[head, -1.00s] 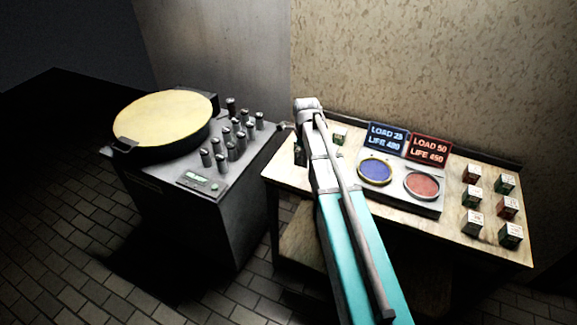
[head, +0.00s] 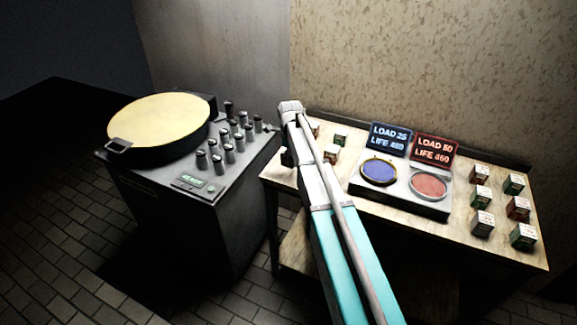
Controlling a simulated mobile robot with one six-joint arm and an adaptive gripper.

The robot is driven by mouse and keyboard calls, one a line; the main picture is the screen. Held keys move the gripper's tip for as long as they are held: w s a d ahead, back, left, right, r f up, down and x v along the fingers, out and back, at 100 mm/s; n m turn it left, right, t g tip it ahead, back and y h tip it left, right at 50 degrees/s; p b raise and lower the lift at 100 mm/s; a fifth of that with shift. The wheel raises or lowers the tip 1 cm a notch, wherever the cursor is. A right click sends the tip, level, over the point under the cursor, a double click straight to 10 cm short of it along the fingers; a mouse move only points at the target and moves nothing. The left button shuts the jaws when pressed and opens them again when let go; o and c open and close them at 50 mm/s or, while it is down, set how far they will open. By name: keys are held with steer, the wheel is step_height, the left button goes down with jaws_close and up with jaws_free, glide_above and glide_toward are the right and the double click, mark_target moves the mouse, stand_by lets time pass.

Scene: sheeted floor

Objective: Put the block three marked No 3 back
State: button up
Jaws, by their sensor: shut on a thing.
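My gripper (head: 287,152) is at the left end of the wooden table, mostly hidden behind my own wrist. A small dark block with a green side (head: 287,159) shows below the wrist and appears to be held in it. Its number cannot be read, and whether it touches the table is unclear. Other small blocks stand on the table near it: one with a green side (head: 340,139), one lower (head: 331,153), and one partly hidden by my arm (head: 315,129).
Several blocks (head: 482,223) stand at the table's right end. Left is a grey machine (head: 185,222) with a round yellow top (head: 158,120) and several knobs.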

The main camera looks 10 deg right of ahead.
stand_by(0.3)
steer(key=shift+w+a+f+b, duration=0.15)
steer(key=shift+w+f+b, duration=0.25)
steer(key=shift+f+b, duration=1.6)
steer(key=shift+f, duration=0.1)
steer(key=o, duration=1.2)
step_height(320, 180, up, 12)
steer(key=p, duration=1.2)
steer(key=shift+s, duration=0.1)
